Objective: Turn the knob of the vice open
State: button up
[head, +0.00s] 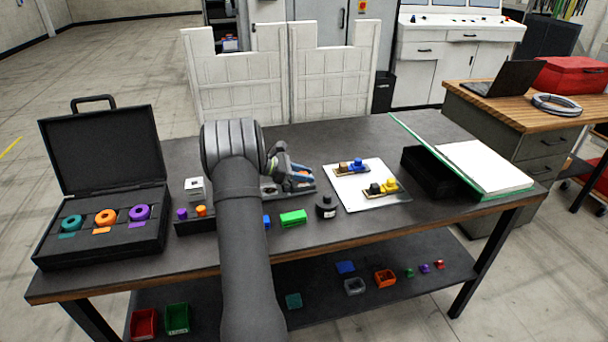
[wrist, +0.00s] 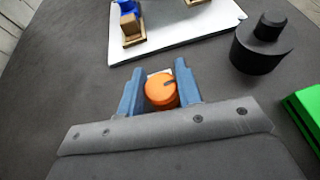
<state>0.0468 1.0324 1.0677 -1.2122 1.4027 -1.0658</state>
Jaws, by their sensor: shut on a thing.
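The orange round knob (wrist: 160,93) shows in the wrist view, with a dark mark on its right side. My gripper (wrist: 160,85) has its two blue fingers on either side of the knob and is shut on it. In the head view my gripper (head: 299,177) is low over the middle of the table, at a grey metal base (head: 271,191) that looks like the vice. My arm and gripper hide most of the vice, so its jaws cannot be made out.
A white board (head: 345,198) with small blocks lies right of my gripper. A black round weight (head: 326,207) and a green block (head: 293,218) stand in front. An open black case (head: 100,160) is at left, a black bin (head: 428,175) at right.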

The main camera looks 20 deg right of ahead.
jog(key=shift+m+g, duration=1)
jog(key=shift+g, duration=0.1)
jog(key=o, duration=1)
jog(key=shift+c, duration=0.2)
jog(key=shift+y, duration=0.3)
jog(key=v, duration=1.7)
jog(key=shift+w+a, duration=0.15)
jog(key=shift+a, duration=0.1)
jog(key=shift+d+f, duration=0.15)
jog(key=x, duration=1.7)
jog(key=shift+s+d, duration=0.15)
jog(key=shift+s, duration=0.05)
